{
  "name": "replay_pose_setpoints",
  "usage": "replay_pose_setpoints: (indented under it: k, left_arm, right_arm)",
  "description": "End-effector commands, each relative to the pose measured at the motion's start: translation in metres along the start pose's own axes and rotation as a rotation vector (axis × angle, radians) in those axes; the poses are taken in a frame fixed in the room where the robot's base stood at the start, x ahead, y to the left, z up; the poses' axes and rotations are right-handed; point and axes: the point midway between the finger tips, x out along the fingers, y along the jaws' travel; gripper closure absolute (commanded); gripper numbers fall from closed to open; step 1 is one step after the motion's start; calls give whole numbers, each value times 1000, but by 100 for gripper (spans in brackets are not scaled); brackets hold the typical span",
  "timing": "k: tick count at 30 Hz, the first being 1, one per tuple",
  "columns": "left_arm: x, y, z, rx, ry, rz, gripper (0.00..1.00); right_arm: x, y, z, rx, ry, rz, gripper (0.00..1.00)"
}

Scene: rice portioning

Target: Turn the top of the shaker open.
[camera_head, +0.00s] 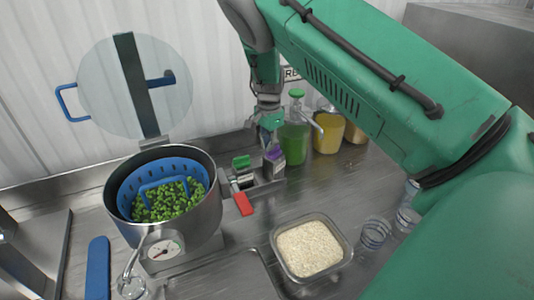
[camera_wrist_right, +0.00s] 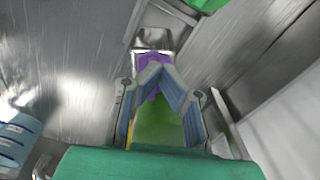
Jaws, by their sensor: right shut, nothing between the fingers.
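Two small shaker-like containers stand side by side on a small stand behind the pot. One has a green top (camera_head: 241,162), and the other has a purple label (camera_head: 274,157). I cannot tell which one the task means. My right gripper (camera_head: 268,138) points down just above the purple one, its fingers hiding part of that top. In the right wrist view the fingertips (camera_wrist_right: 156,72) meet with nothing between them, and purple (camera_wrist_right: 150,60) shows behind them. Whether they touch it is unclear. My left gripper is out of view.
A steel pot (camera_head: 205,222) with a blue basket of peas stands left, its round lid (camera_head: 100,90) raised. A green bottle (camera_head: 293,140) and a yellow bottle (camera_head: 328,135) stand close right of my gripper. A rice tray (camera_head: 345,248) and glasses (camera_head: 374,234) are in front.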

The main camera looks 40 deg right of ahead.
Motion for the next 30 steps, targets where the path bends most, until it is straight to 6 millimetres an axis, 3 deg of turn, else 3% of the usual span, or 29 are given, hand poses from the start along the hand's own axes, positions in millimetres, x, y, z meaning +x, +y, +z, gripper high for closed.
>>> replay_pose_setpoints:
  k: [8,18,27,28,30]
  left_arm:
    - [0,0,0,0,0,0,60]
    - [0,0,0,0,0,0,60]
    - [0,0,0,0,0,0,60]
    - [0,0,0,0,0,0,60]
    - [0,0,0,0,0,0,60]
  right_arm:
    - [0,0,0,-34,-1,-1,100]
    - [0,0,0,-532,-1,-2,100]
    - [0,0,0,-610,0,-1,100]
    - [0,0,0,-610,0,-1,98]
    - [0,0,0,-609,0,-1,77]
